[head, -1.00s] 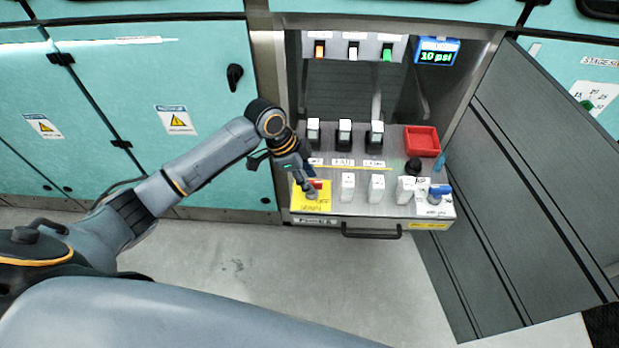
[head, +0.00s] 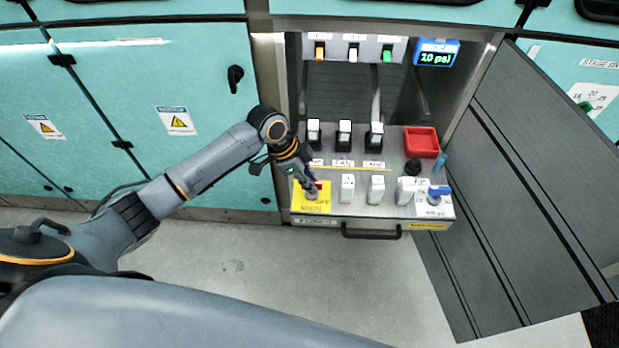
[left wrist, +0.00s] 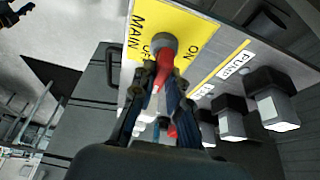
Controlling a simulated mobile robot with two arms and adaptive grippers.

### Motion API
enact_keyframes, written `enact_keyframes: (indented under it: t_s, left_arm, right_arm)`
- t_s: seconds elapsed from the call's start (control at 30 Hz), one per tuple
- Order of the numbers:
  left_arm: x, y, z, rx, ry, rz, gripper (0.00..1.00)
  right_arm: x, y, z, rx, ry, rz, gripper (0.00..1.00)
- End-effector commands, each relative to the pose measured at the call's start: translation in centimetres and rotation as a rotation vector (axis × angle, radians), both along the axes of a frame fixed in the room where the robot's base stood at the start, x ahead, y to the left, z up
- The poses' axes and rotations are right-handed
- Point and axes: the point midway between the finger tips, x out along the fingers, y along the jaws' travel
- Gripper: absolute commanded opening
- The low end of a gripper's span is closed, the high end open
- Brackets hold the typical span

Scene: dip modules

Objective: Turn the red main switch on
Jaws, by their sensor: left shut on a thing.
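The red main switch (left wrist: 163,77) sits on a yellow plate (left wrist: 190,22) with the words MAIN and ON. It has a grey round base, and its red handle lies between the fingers of my left gripper (left wrist: 160,88). In the head view, the red of the switch (head: 318,185) shows just beside my left gripper (head: 311,184), above the yellow plate (head: 325,205). The fingers are closed on the handle and hide part of it. My right gripper is not in view.
White switches (head: 347,187) stand to the right on the same panel, with black-and-white rockers (head: 344,133) behind. A red tray (head: 421,142) and a blue-handled valve (head: 437,192) are at the right. A drawer handle (head: 371,232) juts out in front.

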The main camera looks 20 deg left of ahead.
Motion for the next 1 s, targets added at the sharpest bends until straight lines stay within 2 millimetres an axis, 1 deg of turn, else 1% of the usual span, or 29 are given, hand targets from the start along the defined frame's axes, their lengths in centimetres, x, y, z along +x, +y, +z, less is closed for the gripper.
enact_keyframes:
  t_s: [0.03, 0.27, 0.6, 1.0]
  left_arm:
    - [-0.1, 0.0, 0.3, 0.0, 0.001, 0.017, 0.0]
    - [-0.2, -0.1, 0.7, -0.001, 0.003, 0.163, 0.0]
    - [-0.4, -0.3, 0.8, -0.002, 0.005, 0.481, 0.0]
    - [-0.5, -0.6, 0.6, -0.003, 0.003, 0.86, 0.0]
  right_arm:
    - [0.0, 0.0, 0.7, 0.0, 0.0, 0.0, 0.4]
    - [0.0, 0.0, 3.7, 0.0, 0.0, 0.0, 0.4]
    - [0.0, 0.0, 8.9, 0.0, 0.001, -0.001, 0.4]
    - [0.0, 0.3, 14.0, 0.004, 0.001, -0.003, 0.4]
